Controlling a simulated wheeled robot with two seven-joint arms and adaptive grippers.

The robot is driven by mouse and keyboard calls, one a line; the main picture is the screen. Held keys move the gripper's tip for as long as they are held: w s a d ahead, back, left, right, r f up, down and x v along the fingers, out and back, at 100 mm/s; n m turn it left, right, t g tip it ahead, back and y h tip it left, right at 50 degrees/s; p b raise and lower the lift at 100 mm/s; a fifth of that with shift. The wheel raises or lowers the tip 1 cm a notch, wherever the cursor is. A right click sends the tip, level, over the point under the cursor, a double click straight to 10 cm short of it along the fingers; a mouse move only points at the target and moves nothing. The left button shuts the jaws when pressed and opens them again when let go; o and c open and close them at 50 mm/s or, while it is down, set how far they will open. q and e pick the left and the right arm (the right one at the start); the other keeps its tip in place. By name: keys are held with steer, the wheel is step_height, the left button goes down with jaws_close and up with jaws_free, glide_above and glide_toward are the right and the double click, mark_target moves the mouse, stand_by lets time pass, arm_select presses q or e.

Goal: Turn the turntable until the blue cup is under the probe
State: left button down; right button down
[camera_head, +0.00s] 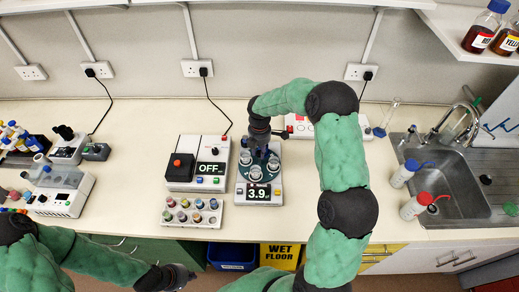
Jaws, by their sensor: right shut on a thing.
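The turntable (265,177) is a dark round plate on a white instrument (258,203) whose display reads 3.9. Several pale cups, such as one at the front (255,173), stand around the plate. My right gripper (262,152) points down over the turntable's middle and is shut on a part of it that the fingers hide. I cannot tell which cup is the blue one, and the probe is not clearly visible behind my gripper. My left gripper (180,277) is low at the bottom edge, off the bench front; its fingers are too unclear to read.
Left of the turntable stand a box with a red button and an OFF display (198,165) and a rack of coloured caps (191,212). A white panel (300,126) lies behind. The sink (450,185) and wash bottles (415,207) are right.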

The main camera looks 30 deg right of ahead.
steer(key=shift+n+p, duration=0.4)
steer(key=shift+n, duration=0.9)
steer(key=c, duration=1.2)
jaws_free()
steer(key=shift+c, duration=0.2)
steer(key=shift+r, duration=0.1)
step_height(320, 180, up, 12)
